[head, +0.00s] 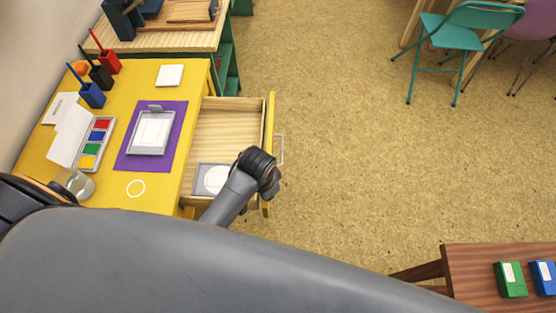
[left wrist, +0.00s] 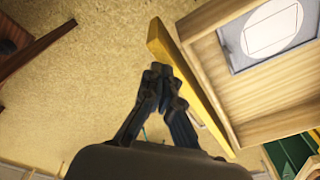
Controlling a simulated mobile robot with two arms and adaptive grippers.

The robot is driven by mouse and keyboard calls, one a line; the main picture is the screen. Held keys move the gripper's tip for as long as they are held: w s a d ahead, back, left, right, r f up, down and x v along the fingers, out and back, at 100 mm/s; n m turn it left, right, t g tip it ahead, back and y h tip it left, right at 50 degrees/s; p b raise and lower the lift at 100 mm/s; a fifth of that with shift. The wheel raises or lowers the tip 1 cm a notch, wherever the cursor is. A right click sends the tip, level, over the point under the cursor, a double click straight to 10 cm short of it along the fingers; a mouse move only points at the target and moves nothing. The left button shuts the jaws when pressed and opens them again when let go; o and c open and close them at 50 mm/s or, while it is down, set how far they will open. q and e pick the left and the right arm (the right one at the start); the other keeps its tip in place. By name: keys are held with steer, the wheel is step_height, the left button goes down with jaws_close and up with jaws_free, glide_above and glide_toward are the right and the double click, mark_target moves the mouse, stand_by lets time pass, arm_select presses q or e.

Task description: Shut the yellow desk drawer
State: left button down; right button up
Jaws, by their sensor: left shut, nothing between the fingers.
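The yellow desk (head: 168,78) has its drawer (head: 229,124) pulled well open to the right in the head view. The drawer has a yellow front (head: 269,115) with a pale handle (head: 280,149) and a light wooden inside. In the left wrist view, the yellow drawer front (left wrist: 205,105) runs diagonally beside my left gripper (left wrist: 158,72). The fingers are shut and empty on the floor side of the front, close to it. I cannot tell whether they touch it. In the head view my left wrist covers the drawer's near front corner and hides the fingers. My right gripper is not in view.
A grey inkpad with a white circle (head: 214,179) lies in the drawer; it also shows in the left wrist view (left wrist: 268,32). On the desk are a purple mat (head: 178,118), a stamp pad, paints and pen holders. The floor right of the drawer is clear.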

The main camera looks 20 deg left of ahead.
arm_select(q)
steer(key=w+d+r+m+g+y, duration=0.1)
steer(key=w+d+r+m+y, duration=0.2)
steer(key=w, duration=0.4)
steer(key=w+d+r+m+g, duration=0.1)
steer(key=w+d+r+m, duration=0.15)
steer(key=w+m, duration=0.35)
steer(key=n, duration=0.1)
glide_above(281, 161)
steer(key=s+d, duration=0.2)
steer(key=d, duration=0.2)
steer(key=w+d+x, duration=0.1)
steer(key=d+x, duration=0.1)
steer(key=x, duration=0.6)
steer(key=a, duration=0.1)
steer(key=a+p, duration=0.1)
steer(key=s+a, duration=0.1)
steer(key=shift+a+f+p, duration=0.25)
steer(key=shift+f+p, duration=0.1)
steer(key=shift+f, duration=0.05)
steer(key=shift+s+a+f, duration=0.1)
steer(key=shift+s+a, duration=0.1)
steer(key=shift+a, duration=0.35)
